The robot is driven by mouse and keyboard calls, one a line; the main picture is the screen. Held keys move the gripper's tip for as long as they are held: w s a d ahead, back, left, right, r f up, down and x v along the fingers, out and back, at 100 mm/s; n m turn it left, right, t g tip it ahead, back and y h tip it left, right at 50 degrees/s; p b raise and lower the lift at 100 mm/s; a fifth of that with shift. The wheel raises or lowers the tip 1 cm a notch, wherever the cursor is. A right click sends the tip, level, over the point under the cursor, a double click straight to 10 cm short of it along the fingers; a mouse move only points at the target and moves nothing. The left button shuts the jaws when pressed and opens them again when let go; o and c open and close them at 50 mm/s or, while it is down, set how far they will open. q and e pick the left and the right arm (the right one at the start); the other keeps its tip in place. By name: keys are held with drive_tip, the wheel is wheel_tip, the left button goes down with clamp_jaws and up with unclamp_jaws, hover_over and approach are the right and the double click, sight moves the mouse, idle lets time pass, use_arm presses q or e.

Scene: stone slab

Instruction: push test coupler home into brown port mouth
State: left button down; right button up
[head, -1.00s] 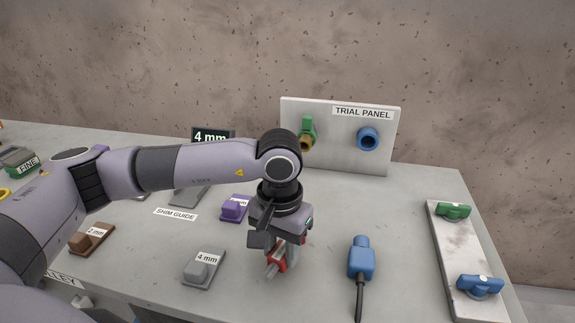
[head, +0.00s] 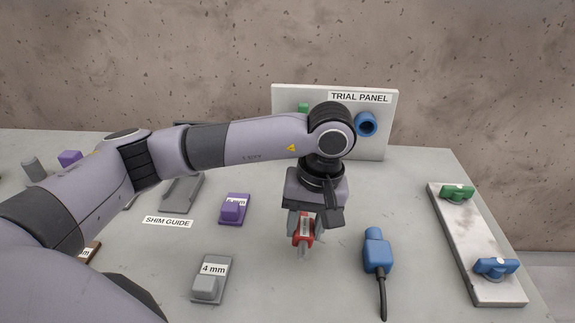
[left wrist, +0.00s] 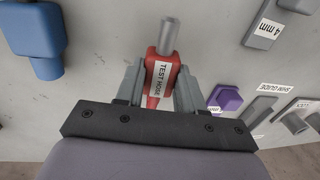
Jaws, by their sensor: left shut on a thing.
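The test coupler (head: 303,234) is a red body with a grey metal nose. It also shows in the left wrist view (left wrist: 152,101), with a white TEST HOSE label. My left gripper (head: 306,226) points down and is shut on the coupler, one finger on each side, in front of the trial panel. In the left wrist view the coupler sits between both fingers of my left gripper (left wrist: 160,82), nose pointing to the top of the picture. The brown port mouth is hidden behind my left arm; only a green part (head: 303,107) above it shows. My right gripper is not in view.
The white trial panel (head: 285,101) stands at the back and carries a blue port (head: 366,124). A blue coupler with a black cable (head: 377,254) lies to the right. A grey 4 mm shim (head: 208,283) and a purple shim (head: 235,209) lie to the left. A pale plate (head: 463,238) with green and blue handles is at far right.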

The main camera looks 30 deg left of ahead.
use_arm(q)
drive_tip(key=n, duration=0.1)
drive_tip(key=d+r+n+g, duration=0.1)
drive_tip(key=n, duration=0.1)
drive_tip(key=shift+w+y, duration=0.3)
drive_tip(key=shift+w, duration=0.05)
drive_tip(key=n, duration=0.2)
drive_tip(key=n+g, duration=0.1)
drive_tip(key=shift+w+d+r, duration=0.2)
drive_tip(key=shift+d+r, duration=0.1)
drive_tip(key=shift+r, duration=0.1)
drive_tip(key=shift+w+d+r+n+g, duration=0.15)
drive_tip(key=shift+n+g, duration=0.15)
drive_tip(key=shift+n, duration=0.6)
drive_tip(key=n, duration=0.1)
drive_tip(key=n+g+h, duration=0.1)
drive_tip(key=n, duration=0.1)
drive_tip(key=shift+w+r+n+g, duration=0.25)
drive_tip(key=shift+r+n+g, duration=0.05)
drive_tip(key=shift+r, duration=0.05)
drive_tip(key=w+a+r+n+t+h, duration=0.1)
drive_tip(key=a+n+t+h, duration=0.3)
drive_tip(key=n, duration=0.8)
drive_tip(key=w+a+r+n+t+h, duration=0.2)
drive_tip(key=a+n+t+h, duration=0.3)
drive_tip(key=n+h, duration=0.3)
drive_tip(key=shift+w+r+n+t, duration=0.15)
drive_tip(key=shift+w+n+t, duration=0.4)
drive_tip(key=shift+n, duration=1.65)
drive_tip(key=shift+s, duration=0.2)
